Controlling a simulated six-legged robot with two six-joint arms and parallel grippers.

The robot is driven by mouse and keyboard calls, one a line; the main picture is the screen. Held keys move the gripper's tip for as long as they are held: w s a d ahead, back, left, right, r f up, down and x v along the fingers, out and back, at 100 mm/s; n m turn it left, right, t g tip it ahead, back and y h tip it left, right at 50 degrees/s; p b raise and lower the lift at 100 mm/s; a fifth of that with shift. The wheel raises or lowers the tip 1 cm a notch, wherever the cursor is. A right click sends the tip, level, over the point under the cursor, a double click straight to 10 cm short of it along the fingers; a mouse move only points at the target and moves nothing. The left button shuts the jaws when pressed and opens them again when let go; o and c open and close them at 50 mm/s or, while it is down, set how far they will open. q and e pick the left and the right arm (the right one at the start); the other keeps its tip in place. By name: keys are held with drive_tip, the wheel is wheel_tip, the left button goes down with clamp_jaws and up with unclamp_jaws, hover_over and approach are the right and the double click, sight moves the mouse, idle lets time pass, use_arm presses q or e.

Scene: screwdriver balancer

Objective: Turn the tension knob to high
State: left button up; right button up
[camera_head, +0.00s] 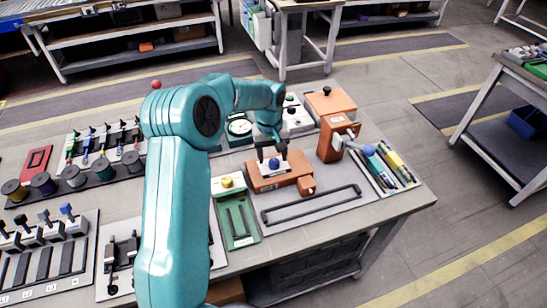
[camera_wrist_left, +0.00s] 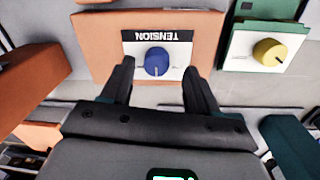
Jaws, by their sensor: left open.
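The tension knob (camera_head: 274,163) is a blue round dial on the white plate of an orange box (camera_head: 264,184). In the left wrist view the blue knob (camera_wrist_left: 157,62) sits below a black label reading TENSION (camera_wrist_left: 157,36), which appears upside down. My left gripper (camera_head: 272,150) is over the orange box, close to the knob. In the left wrist view its two dark fingers (camera_wrist_left: 160,84) are apart, one to each side of the knob, with nothing between them that they grip. I cannot tell whether the fingertips reach down to the knob's height. My right gripper is not in view.
A yellow knob (camera_head: 227,181) on a green unit (camera_head: 238,218) stands just left of the orange box. A taller orange unit with a lever (camera_head: 335,136) stands to the right. A black bar handle (camera_head: 311,205) lies in front. A gauge (camera_head: 239,128) is behind.

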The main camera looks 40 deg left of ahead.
use_arm(q)
drive_tip(key=shift+w+d+f, duration=0.1)
drive_tip(key=shift+w+f, duration=0.05)
drive_tip(key=shift+f, duration=0.45)
drive_tip(key=shift+w+f, duration=0.1)
drive_tip(key=shift+f, duration=0.5)
drive_tip(key=shift+s, duration=0.1)
drive_tip(key=c, duration=1)
drive_tip(key=shift+c, duration=0.2)
drive_tip(key=shift+m, duration=0.3)
drive_tip(key=m, duration=0.4)
drive_tip(key=shift+m, duration=0.4)
drive_tip(key=m, duration=0.6)
drive_tip(key=shift+a+r, duration=0.1)
drive_tip(key=shift+a, duration=0.1)
drive_tip(key=shift+m, duration=0.4)
